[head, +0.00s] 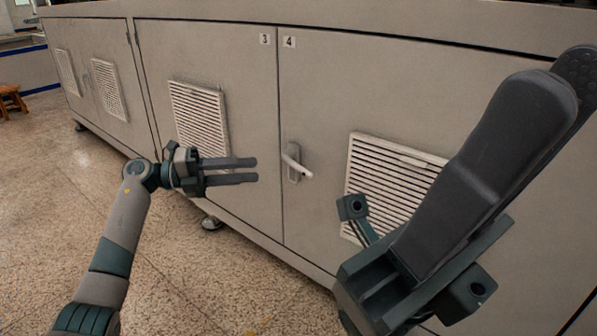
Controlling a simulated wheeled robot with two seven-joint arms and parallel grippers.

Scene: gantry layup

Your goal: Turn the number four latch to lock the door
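The number four latch (298,165) is a pale lever on a small upright plate, near the left edge of door four (340,95). Its lever slants down to the right. A label "4" (289,42) sits at the door's top left corner. The door looks flush with its neighbour. My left gripper (256,170) is left of the latch, in front of door three. Its two fingers point right with a narrow empty gap between them, apart from the latch. My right gripper (562,82) is large and close at the right. Its dark fingers overlap in view, so their gap is unclear.
Door three (235,65), with a louvred vent (200,112), adjoins on the left. Another vent (385,170) is right of the latch, partly behind my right gripper. A cabinet foot (211,223) stands on open speckled floor. A wooden stool (12,100) is far left.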

